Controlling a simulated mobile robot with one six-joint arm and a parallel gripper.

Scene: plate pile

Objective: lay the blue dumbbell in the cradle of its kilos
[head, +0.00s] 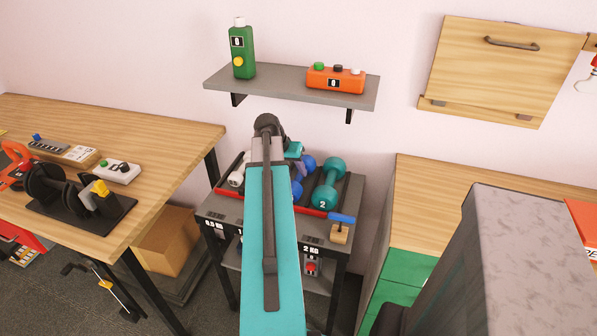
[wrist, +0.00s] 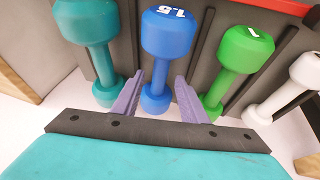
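The blue dumbbell (wrist: 168,33), marked 1.5, lies between two dark dividers of the rack, with the teal dumbbell on its left and the green one on its right. In the head view the blue dumbbell (head: 307,164) is partly hidden by my arm. My gripper (wrist: 160,75) is open, with one finger on each side of the blue handle and small gaps showing. Whether the dumbbell rests fully on the rack is hard to tell. The rack's (head: 345,228) front labels include 2 KG; the label in front of the blue dumbbell is hidden.
The teal dumbbell (head: 328,185), green dumbbell (wrist: 242,55) and white dumbbell (wrist: 305,75) lie close beside it. A red strip (head: 312,212) and a blue-handled tool (head: 341,220) are at the rack's front.

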